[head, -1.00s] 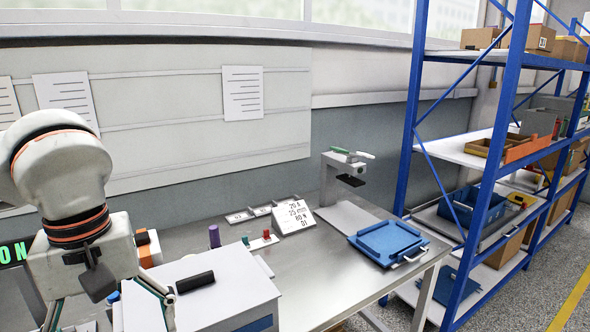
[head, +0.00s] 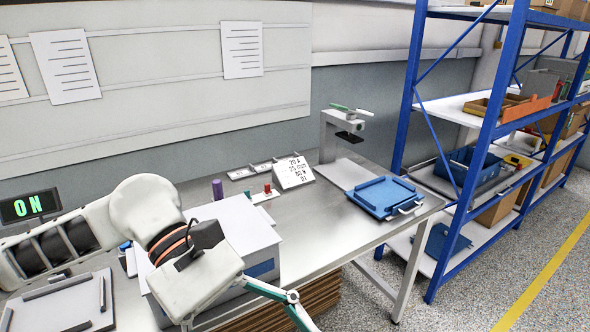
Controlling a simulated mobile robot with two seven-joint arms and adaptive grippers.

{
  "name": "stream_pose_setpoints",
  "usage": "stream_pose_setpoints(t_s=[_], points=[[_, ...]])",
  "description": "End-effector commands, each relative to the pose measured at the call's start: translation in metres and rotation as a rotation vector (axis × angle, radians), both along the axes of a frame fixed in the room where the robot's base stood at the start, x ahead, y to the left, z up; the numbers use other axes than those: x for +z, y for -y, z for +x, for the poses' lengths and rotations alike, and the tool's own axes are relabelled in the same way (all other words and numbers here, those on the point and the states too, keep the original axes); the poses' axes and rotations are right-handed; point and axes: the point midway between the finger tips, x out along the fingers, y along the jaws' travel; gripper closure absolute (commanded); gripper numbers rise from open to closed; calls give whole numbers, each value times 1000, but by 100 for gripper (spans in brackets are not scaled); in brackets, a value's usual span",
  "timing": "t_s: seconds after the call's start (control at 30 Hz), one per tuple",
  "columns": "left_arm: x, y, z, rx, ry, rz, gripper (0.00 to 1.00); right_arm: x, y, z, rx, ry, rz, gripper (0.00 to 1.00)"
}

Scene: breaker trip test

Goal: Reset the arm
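My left arm comes in from the left edge, low across the picture, with its wrist over the front of the white-topped box (head: 228,222). My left gripper (head: 272,292) hangs at the bottom edge, in front of the box. One teal-jointed finger reaches down to the right. The fingertips are cut off by the frame, so I cannot tell how far apart they are, and nothing held is visible. My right arm and gripper are not in view.
A display (head: 29,206) reads ON at the left. A card (head: 293,172), a purple cylinder (head: 218,189), a grey stand (head: 336,132) and a blue tray (head: 386,196) are on the metal table (head: 325,222). Blue shelving (head: 490,110) stands right. Bare tabletop lies between the box and tray.

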Motion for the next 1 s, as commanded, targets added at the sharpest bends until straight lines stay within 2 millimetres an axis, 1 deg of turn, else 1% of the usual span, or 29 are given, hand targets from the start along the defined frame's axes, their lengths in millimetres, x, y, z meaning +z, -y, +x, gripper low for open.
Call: stream_pose_setpoints(t_s=[0.03,0.1,0.17,0.27,0.37,0.43,0.47,0.5,0.57,0.6,0.67,0.7,0.77,0.8,0.87,0.9,0.97,1.0], points=[[6,15,-6,32,-96,-59,19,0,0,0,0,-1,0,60],[20,32,-8,88,-235,-136,19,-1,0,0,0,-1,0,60],[33,45,-6,140,-358,-201,19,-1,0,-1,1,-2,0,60],[54,61,4,229,-577,-300,19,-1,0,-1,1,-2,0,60],[70,69,25,325,-809,-390,19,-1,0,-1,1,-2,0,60],[78,70,45,395,-979,-449,19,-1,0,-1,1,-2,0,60],[80,69,54,425,-1052,-473,19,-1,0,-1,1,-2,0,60],[80,67,68,465,-1154,-504,19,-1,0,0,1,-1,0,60],[77,61,90,527,-1307,-549,19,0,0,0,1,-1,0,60],[73,56,105,567,-1413,-578,19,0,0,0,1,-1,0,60],[61,47,128,630,-1571,-619,19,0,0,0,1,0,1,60],[51,39,143,671,-1679,-646,19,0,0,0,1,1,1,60],[30,26,165,734,-1841,-685,19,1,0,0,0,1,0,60],[13,16,178,777,-1950,-710,19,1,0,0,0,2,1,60],[-17,0,195,840,-2116,-750,19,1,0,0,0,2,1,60],[-40,-12,204,882,-2228,-774,19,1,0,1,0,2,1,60],[-77,-30,213,943,-2390,-813,19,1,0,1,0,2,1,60],[-102,-42,216,979,-2493,-837,19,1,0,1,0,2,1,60]])
